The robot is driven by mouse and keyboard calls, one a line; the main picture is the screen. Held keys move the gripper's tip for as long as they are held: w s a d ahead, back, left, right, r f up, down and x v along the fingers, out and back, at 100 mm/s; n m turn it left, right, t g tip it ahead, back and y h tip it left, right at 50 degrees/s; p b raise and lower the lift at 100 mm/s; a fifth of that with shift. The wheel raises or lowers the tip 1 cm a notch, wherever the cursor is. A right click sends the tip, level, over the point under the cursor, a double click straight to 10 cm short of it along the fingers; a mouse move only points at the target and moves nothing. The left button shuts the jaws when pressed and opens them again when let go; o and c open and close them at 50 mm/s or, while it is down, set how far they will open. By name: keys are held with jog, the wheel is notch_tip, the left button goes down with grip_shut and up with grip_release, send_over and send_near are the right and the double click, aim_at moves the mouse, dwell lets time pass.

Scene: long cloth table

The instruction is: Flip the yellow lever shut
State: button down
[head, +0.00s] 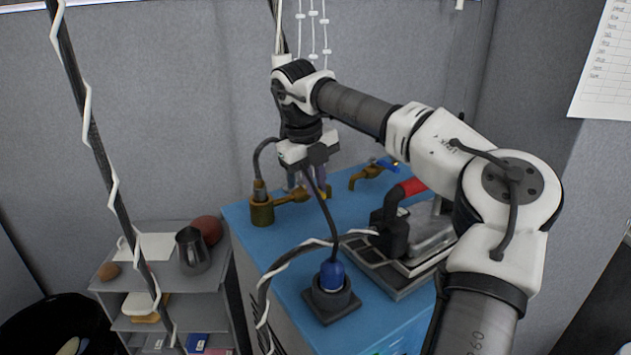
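A small yellow piece, which looks like the yellow lever (324,194), shows at the right end of a brass valve (284,197) on the blue bench top. Much of it is hidden behind my gripper and a dark cable, so its angle is unclear. My gripper (306,187) points down over the brass valve, its fingers right beside the yellow piece. I cannot tell whether they touch it or how far apart they are.
A second brass valve with a blue lever (385,164) stands behind to the right. A red-handled machine (411,187) and a blue plug in a dark socket (332,275) crowd the blue bench top (262,240). A grey shelf (111,285) stands left.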

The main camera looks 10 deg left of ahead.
dwell(0.4)
jog(key=c, duration=1.4)
grip_release()
jog(key=shift+c, duration=0.2)
notch_tip(320, 180, up, 14)
jog(key=s+a, duration=0.2)
jog(key=shift+f, duration=0.25)
